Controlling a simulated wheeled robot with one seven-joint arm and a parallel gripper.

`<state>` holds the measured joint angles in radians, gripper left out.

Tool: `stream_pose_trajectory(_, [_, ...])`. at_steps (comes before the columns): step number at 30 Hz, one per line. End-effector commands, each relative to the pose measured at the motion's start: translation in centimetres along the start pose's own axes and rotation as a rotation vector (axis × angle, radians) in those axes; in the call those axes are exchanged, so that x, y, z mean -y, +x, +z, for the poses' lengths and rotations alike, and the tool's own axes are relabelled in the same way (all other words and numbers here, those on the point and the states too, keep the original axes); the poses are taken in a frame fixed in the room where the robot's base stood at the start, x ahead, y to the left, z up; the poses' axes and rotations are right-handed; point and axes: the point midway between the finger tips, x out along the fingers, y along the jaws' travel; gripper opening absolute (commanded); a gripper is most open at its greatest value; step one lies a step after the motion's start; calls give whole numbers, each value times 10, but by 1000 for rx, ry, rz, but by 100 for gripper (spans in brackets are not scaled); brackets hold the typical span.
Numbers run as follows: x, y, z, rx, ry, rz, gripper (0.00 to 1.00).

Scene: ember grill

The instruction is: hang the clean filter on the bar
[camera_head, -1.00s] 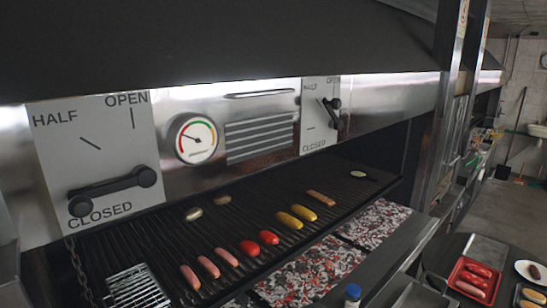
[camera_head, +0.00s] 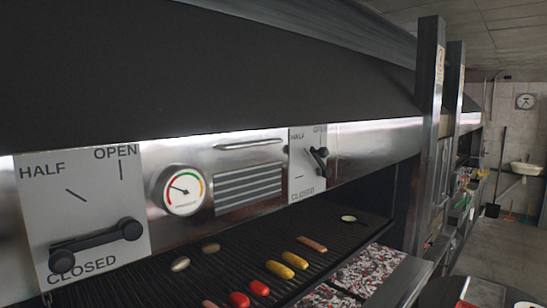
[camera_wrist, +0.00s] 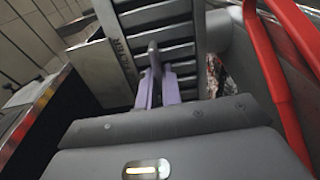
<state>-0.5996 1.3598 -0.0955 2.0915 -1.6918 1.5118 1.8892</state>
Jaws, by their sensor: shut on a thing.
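In the wrist view, my gripper (camera_wrist: 156,80) has its pale purple fingers closed on a metal filter (camera_wrist: 150,18) with dark slats. Lettering that seems to read "FILTER" runs along the filter's left side. The fingers hide part of the slats, and the filter's far end is cut off by the top edge. My gripper and this filter are not in the head view. A slim horizontal bar (camera_head: 249,144) shows above a slatted panel (camera_head: 249,187) on the hood front; I cannot tell whether it is the task's bar.
A gauge (camera_head: 184,190) and two lever plates flank the slatted panel. The left lever (camera_head: 95,245) points near CLOSED. The grill (camera_head: 190,285) below holds food. Steel posts (camera_head: 430,110) stand at the right. In the wrist view, red tubing (camera_wrist: 270,75) runs close by on the right.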

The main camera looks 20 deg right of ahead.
Motion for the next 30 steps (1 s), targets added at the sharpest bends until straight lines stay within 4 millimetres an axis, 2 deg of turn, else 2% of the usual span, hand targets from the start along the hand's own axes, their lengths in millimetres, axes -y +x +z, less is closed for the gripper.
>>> stream_pose_trajectory(8, [4,22,-10,-188,-6,5,0])
stream_pose_trajectory(15, [15,39,-30,-514,-10,4,0])
stream_pose_trajectory(21, [33,39,-43,-804,-10,3,0])
stream_pose_trajectory(25, [37,36,-46,-882,-2,3,0])
stream_pose_trajectory(30, [36,35,-47,-898,2,2,0])
